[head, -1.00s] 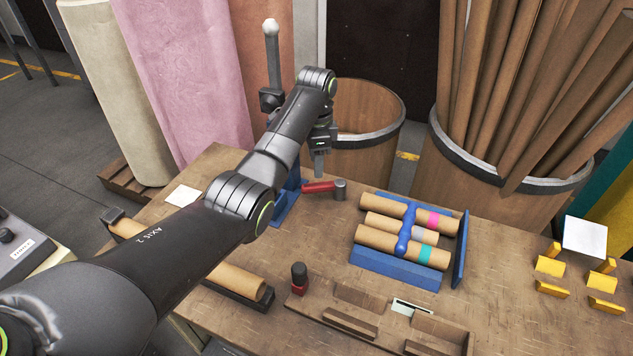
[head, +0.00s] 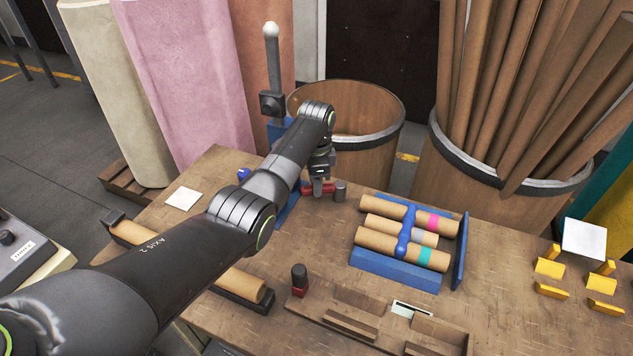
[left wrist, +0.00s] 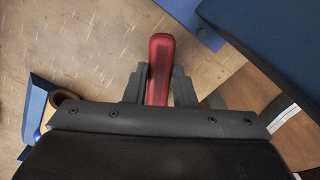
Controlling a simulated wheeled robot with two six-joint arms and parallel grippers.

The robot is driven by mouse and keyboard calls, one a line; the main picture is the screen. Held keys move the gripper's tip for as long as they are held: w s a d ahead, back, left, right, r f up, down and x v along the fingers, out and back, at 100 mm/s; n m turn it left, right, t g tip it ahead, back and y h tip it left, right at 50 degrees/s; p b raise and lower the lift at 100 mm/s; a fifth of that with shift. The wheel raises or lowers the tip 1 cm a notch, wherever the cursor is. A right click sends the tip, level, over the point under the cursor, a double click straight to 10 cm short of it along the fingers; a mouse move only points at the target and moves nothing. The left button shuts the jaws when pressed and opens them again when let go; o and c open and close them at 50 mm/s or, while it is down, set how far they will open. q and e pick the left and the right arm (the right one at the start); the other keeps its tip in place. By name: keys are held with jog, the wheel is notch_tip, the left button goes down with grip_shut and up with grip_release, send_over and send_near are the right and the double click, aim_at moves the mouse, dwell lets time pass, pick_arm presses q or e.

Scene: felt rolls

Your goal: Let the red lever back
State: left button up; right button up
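The red lever (head: 326,188) runs left from a grey pivot post (head: 340,190) near the back of the workbench. In the left wrist view the red lever (left wrist: 160,68) stands between the two fingers of my left gripper (left wrist: 160,88). My right gripper is out of view.
A tall grey rod with a white ball (head: 271,45) rises behind the bench. A barrel (head: 370,145) stands close behind the lever. A wooden tray (head: 365,315) and a dark red-based knob (head: 299,278) are in front. Yellow blocks (head: 551,267) sit at the right.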

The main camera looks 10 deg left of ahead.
pick_arm(q)
grip_shut()
jog(key=shift+s+d+r+p, duration=0.1)
jog(key=shift+s+r+p, duration=0.1)
jog(key=shift+p, duration=0.4)
jog(key=n+p, duration=0.1)
jog(key=p, duration=0.1)
jog(key=s+d+n+p, duration=0.1)
jog(key=n+p, duration=0.1)
jog(key=s+n+p, duration=0.1)
jog(key=n+p, duration=0.1)
jog(key=shift+d+r, duration=0.15)
jog(key=n+p, duration=0.1)
jog(key=d+n+p, duration=0.1)
jog(key=n+p, duration=0.1)
jog(key=shift+s+d+f, duration=0.2)
jog(key=shift+s, duration=0.2)
jog(key=shift+s+d+n+p, duration=0.25)
jog(key=shift+d+n+p, duration=0.35)
jog(key=shift+n, duration=0.9)
jog(key=shift+d+f, duration=0.1)
jog(key=shift+d, duration=0.05)
jog(key=o, duration=0.7)
grip_release()
